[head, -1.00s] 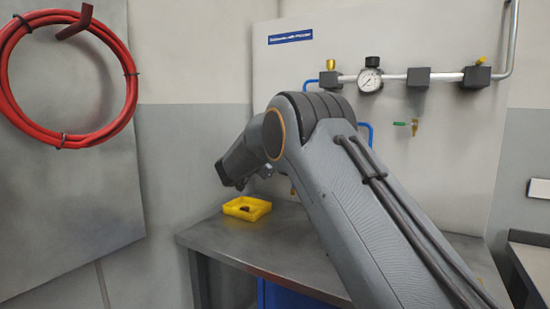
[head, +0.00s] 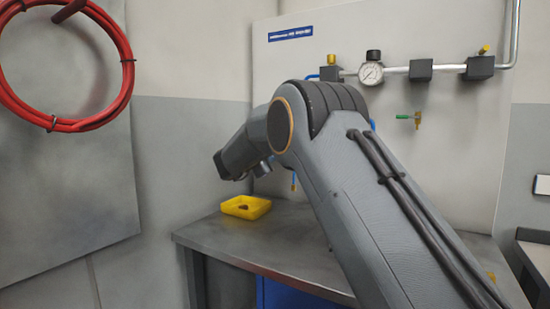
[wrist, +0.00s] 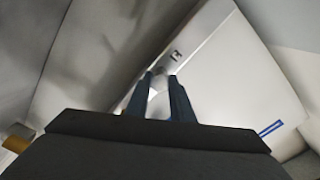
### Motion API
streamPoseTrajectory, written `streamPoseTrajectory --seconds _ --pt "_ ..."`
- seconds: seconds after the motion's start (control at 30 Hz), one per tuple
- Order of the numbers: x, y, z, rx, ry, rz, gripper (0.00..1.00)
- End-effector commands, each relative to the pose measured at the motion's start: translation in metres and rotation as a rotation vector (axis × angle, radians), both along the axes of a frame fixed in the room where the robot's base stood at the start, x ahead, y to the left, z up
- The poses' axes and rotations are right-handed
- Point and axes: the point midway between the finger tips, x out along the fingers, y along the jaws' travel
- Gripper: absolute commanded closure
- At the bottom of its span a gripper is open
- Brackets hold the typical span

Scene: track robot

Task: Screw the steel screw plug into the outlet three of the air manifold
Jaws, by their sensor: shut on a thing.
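My gripper (wrist: 160,78) shows in the wrist view with its two dark blue fingers shut on a small grey piece, the steel screw plug (wrist: 159,71), at the fingertips. The plug is small and blurred, so its thread cannot be made out. In the head view the gripper cannot be made out beyond my wrist. The air manifold (head: 447,70) appears to be the pipe line with dark blocks and a round gauge on the pale panel. My arm covers the area below its left part. I cannot tell which outlet is three.
A yellow tray (head: 246,208) with a dark item in it stands on the grey workbench (head: 205,236). A green-handled valve (head: 409,118) sticks out of the panel (head: 470,125). A coiled red hose (head: 120,100) hangs on the left. Clear bench surface shows around the tray.

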Motion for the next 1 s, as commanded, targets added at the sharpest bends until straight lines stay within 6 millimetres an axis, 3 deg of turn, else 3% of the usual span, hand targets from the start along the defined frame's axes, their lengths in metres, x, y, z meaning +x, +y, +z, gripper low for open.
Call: streamPoseTrajectory --seconds 1.0 --pt "0.0005 -0.0003 -0.001 0.34 -0.226 -0.001 1.0"
